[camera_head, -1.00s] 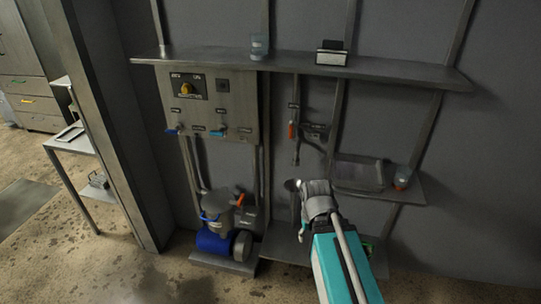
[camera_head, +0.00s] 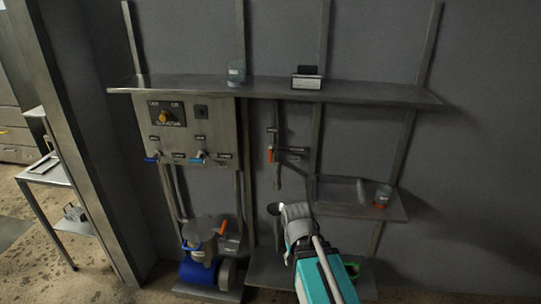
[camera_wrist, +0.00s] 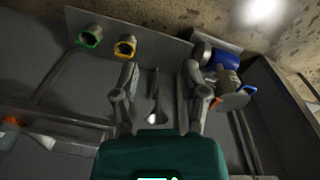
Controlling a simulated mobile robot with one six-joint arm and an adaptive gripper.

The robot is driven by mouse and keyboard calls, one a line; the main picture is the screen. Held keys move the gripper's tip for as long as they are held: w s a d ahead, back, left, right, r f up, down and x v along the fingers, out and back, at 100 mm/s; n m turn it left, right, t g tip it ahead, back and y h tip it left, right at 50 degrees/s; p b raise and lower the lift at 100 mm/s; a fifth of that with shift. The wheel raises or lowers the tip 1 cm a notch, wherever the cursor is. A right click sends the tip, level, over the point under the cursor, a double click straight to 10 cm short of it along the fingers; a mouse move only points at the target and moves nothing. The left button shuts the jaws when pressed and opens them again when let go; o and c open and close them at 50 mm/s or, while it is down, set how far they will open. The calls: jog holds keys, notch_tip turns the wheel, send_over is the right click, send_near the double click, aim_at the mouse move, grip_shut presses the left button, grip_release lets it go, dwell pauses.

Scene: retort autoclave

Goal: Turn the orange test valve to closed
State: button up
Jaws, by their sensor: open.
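An orange handle (camera_head: 270,155) sits on a thin vertical pipe on the wall, below the long shelf, with small dark labels beside it. It hangs roughly along the pipe. A second orange handle (camera_head: 223,228) is on the pump unit at lower left; it also shows in the wrist view (camera_wrist: 217,102). I cannot read which label names the test valve. My gripper (camera_wrist: 162,88) is open, its two grey fingers apart with nothing held. In the head view my gripper (camera_head: 296,217) is below and right of the pipe handle, apart from it. Its fingertips are hard to make out there.
A grey panel (camera_head: 218,128) with a yellow knob and blue handles is left of the pipe. The pump's blue motor (camera_head: 198,272) stands below. A small shelf (camera_head: 340,207) with an orange-bottomed cup (camera_head: 382,196) is on the right. Green (camera_wrist: 90,37) and yellow (camera_wrist: 125,46) rings show in the wrist view.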

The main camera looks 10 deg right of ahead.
jog(key=w+d+n+t+h+b, duration=0.2)
jog(key=w+d+n+t+h, duration=0.3)
jog(key=w, duration=0.5)
jog(key=n+t+b, duration=0.5)
jog(key=n+t, duration=0.7)
jog(key=n, duration=1.5)
send_near(270, 153)
jog(key=v, duration=0.2)
jog(key=shift+s+a, duration=0.15)
jog(key=shift+s, duration=0.2)
jog(key=shift+w, duration=0.15)
jog(key=x, duration=1.3)
jog(key=shift+w+d, duration=0.2)
jog(key=shift+d, duration=0.05)
jog(key=shift+c, duration=0.3)
grip_shut()
